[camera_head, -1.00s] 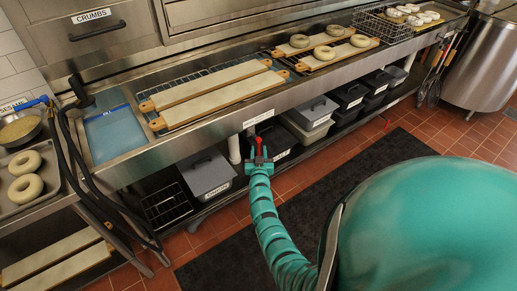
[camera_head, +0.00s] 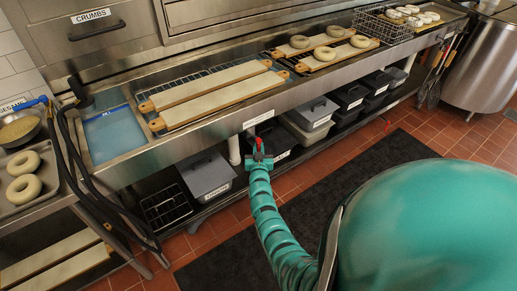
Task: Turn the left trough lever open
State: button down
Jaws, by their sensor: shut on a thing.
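The left trough lever (camera_head: 258,141) is a small red handle below the front edge of the steel trough (camera_head: 185,146), by the white drain pipe (camera_head: 234,150). My gripper (camera_head: 259,156), at the end of my teal arm, is shut on the lever from the front. Only a short red tip shows above the jaws. The rest of the lever and its valve are hidden, so its exact angle cannot be told.
Grey and black bins (camera_head: 207,177) stand on the shelf under the trough, close behind my gripper. Bagel boards (camera_head: 216,88) lie on top. Another small red handle (camera_head: 387,121) is farther right. A dark mat (camera_head: 330,185) covers the open floor.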

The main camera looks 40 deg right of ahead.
jog(key=shift+f+b, duration=0.1)
jog(key=shift+b, duration=0.2)
jog(key=d+r+n+t+y+b, duration=0.2)
jog(key=n+t+y+b, duration=0.3)
jog(key=n+b, duration=0.5)
jog(key=d+r+n+t+y+b, duration=0.2)
jog(key=n+t+y+b, duration=0.2)
jog(key=n+b, duration=0.7)
jog(key=shift+d+r+n+t+y, duration=0.15)
jog(key=shift+r+n+t+y, duration=0.4)
jog(key=shift+n, duration=1.55)
jog(key=shift+f, duration=0.3)
jog(key=c, duration=1.5)
grip_release()
